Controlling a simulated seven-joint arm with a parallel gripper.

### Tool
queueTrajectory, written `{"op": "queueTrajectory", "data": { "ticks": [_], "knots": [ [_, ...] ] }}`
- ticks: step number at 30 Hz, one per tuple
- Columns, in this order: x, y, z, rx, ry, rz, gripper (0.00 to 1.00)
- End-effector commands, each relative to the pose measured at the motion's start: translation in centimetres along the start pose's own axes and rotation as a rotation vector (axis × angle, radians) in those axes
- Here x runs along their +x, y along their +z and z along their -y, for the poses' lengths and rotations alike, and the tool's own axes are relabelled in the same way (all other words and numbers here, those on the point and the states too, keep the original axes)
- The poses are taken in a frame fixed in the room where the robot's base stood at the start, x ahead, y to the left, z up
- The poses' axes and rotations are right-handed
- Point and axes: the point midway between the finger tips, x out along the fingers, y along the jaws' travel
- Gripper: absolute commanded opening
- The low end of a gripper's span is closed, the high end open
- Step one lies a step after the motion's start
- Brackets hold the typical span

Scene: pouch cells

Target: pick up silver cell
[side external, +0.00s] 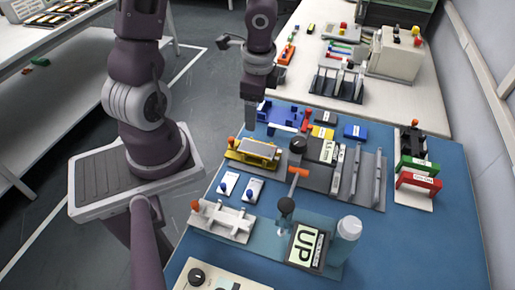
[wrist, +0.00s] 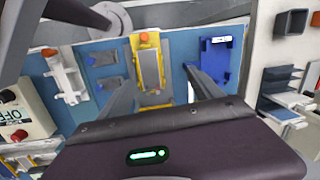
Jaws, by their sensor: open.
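A flat silver-grey cell (side external: 258,148) lies in a yellow fixture (side external: 236,155) with an orange knob at one end. In the wrist view the silver cell (wrist: 150,68) shows lengthwise in the yellow fixture (wrist: 153,99). My gripper (side external: 249,126) is above and just behind the fixture in the side view, pointing down. In the wrist view its two fingers are spread wide, one on each side of the fixture, with nothing between them at their height. My gripper (wrist: 160,76) is open and empty, apart from the cell.
Two pale plates with blue knobs, one (side external: 228,184) left of the other (side external: 253,190), lie in front of the fixture. A blue fixture (side external: 280,114) stands behind it. A grey rack with upright bars (side external: 358,175) is to the right. A white holder (side external: 222,221) is at front left.

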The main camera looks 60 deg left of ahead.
Motion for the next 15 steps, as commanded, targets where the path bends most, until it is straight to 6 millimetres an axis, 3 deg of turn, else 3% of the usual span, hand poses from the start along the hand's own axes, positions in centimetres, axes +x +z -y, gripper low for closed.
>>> {"op": "queueTrajectory", "data": {
  "ticks": [1, 3, 15],
  "knots": [
    [1.6, -0.4, -0.3, 0.039, 0.052, -0.024, 0.75],
    [2.9, -0.9, -0.7, 0.082, 0.095, -0.060, 0.75],
    [8.3, -1.6, -2.5, 0.121, 0.123, -0.085, 0.75]
  ]
}}
